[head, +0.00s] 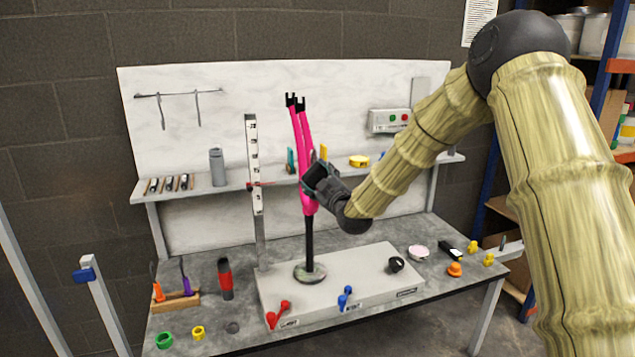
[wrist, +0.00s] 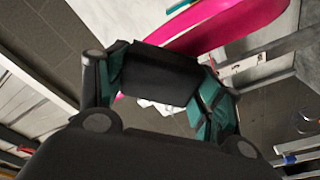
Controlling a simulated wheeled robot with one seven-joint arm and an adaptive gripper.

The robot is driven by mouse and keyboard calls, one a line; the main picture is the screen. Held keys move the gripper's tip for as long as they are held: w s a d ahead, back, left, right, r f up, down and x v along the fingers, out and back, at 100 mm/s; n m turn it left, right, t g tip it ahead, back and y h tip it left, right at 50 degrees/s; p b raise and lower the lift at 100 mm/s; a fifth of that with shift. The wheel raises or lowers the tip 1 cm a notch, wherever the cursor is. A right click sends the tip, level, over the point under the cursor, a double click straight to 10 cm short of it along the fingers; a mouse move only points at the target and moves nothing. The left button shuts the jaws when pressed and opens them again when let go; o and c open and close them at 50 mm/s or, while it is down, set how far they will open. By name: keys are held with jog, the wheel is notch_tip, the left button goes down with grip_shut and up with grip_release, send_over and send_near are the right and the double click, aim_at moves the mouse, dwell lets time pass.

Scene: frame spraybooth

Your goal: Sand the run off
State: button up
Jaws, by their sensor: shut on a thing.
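A glossy pink frame part (head: 304,130) with two prongs stands upright on a black post on the white box of the bench. It also shows in the wrist view (wrist: 225,28), just beyond the fingertips. My gripper (head: 320,178) is at the part's right side, around its lower middle. In the wrist view, my gripper (wrist: 160,82) has its teal-padded fingers shut on a dark block (wrist: 156,70), seemingly a sanding block. The block is close to the pink surface; I cannot tell whether they touch. No run in the paint can be made out.
A ruled upright (head: 254,165) stands left of the part. A shelf behind holds a grey bottle (head: 217,167) and a yellow roll (head: 359,161).

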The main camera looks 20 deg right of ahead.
aim_at(312, 144)
jog(key=shift+r+p, duration=0.9)
jog(key=shift+r, duration=1.95)
jog(key=shift+r, duration=0.1)
jog(key=shift+w+r+p, duration=0.1)
jog(key=shift+r+p, duration=0.45)
jog(key=shift+r, duration=1.1)
jog(key=shift+f, duration=0.15)
notch_tip(312, 144, down, 14)
jog(key=b, duration=1)
jog(key=shift+f, duration=0.15)
jog(key=shift+s, duration=0.2)
